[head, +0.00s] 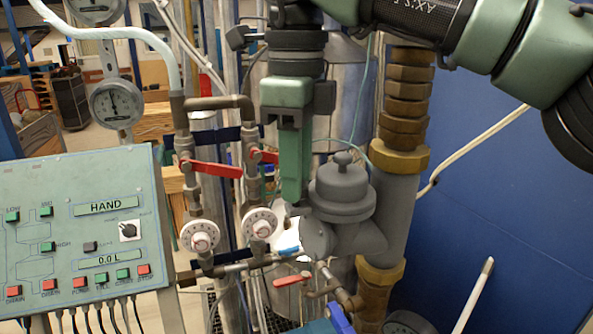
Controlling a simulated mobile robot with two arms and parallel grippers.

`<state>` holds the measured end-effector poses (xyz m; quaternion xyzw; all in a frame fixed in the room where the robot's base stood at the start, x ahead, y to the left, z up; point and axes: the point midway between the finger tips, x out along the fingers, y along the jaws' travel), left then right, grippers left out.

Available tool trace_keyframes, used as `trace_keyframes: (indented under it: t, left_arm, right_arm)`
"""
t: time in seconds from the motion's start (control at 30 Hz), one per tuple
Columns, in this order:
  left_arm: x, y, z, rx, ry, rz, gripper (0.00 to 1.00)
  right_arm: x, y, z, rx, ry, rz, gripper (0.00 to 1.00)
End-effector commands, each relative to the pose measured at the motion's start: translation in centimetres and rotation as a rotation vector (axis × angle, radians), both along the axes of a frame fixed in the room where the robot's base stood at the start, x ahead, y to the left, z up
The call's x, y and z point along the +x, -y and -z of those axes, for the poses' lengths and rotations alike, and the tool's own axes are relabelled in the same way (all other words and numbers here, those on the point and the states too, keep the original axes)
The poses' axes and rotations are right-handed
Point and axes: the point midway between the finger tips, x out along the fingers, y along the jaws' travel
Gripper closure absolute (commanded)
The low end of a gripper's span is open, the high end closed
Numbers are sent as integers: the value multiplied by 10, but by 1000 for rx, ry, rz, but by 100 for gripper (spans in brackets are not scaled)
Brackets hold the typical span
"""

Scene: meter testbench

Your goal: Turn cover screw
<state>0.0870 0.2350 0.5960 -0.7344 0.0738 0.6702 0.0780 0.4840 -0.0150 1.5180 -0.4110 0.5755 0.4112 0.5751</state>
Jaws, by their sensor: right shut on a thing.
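The grey meter (342,215) stands on the left of a thick vertical pipe, its domed cover (341,188) topped by a small knob (342,159). My right gripper (292,200), green, reaches down from the top centre. Its narrow fingers point down and end close to the left edge of the meter's cover. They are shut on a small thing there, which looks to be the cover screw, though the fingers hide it. I cannot tell how far the screw is turned. My left gripper is not in view.
Left of the meter are two pipes with red lever handles (216,169) and white dials (200,236). A green control panel (85,235) stands at the left. Brass fittings (404,110) rise close to the right of my gripper. A blue wall (510,210) fills the right.

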Motion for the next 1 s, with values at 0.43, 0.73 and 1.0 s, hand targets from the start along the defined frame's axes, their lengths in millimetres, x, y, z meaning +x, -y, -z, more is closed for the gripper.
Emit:
trace_keyframes:
  t: [0.43, 0.73, 1.0]
  left_arm:
    - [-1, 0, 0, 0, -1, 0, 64]
    - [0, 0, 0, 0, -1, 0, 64]
    - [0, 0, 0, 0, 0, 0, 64]
  right_arm:
    - [1, 0, -1, 2, 0, -357, 100]
    - [1, 0, -1, 2, 2, -642, 100]
    - [1, 0, -2, 2, 4, -881, 100]
